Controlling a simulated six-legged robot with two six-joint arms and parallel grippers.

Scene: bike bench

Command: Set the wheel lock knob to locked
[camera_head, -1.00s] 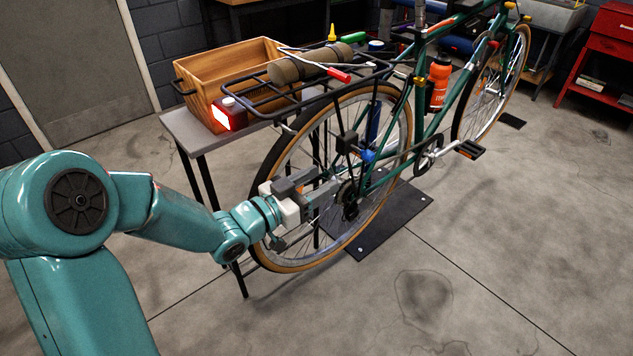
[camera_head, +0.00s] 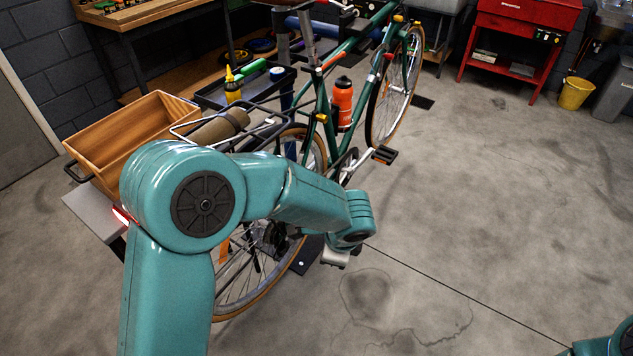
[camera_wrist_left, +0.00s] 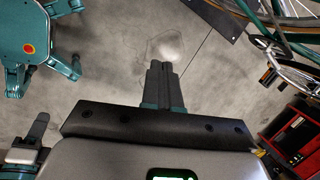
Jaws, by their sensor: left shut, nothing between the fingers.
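The green bike (camera_head: 325,100) stands with its rear wheel (camera_head: 262,292) partly behind my left arm. I cannot make out the wheel lock knob in either view; my arm covers much of the rear wheel and frame around the hub. In the head view my left wrist reaches to the right of the rear wheel, and its fingers are hidden. In the left wrist view my left gripper (camera_wrist_left: 163,84) is shut and empty, its fingers over bare floor, apart from the bike.
A wooden crate (camera_head: 128,135) stands on the bench (camera_head: 88,213) at left. An orange bottle (camera_head: 342,103) is on the frame. A pedal (camera_head: 384,155) sticks out. A red cabinet (camera_head: 525,45) and yellow bucket (camera_head: 576,92) are at the back right. The floor at right is clear.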

